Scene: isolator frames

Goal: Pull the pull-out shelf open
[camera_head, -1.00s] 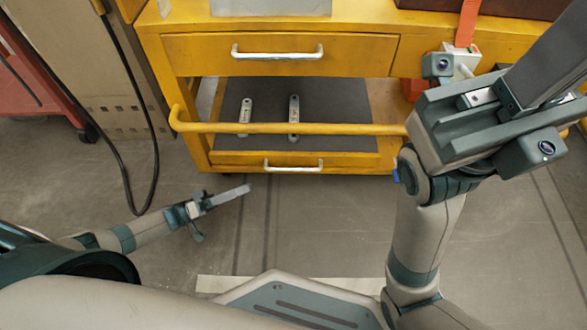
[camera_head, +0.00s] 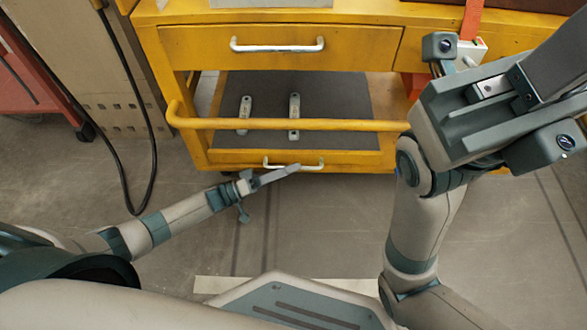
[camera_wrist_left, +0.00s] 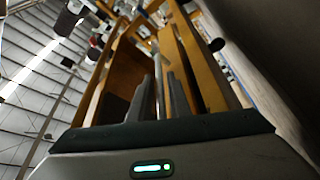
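The pull-out shelf (camera_head: 235,157) is the low yellow tray of the cart, with a dark mat on it and a pale bar handle (camera_head: 292,165) on its front.
Above is a yellow drawer with a white handle (camera_head: 277,45). A yellow rail (camera_head: 290,124) crosses in front of the shelf. Two pale tools (camera_head: 294,117) lie on the dark mat. A black cable (camera_head: 150,150) hangs at the left. Open floor lies in front of the cart.

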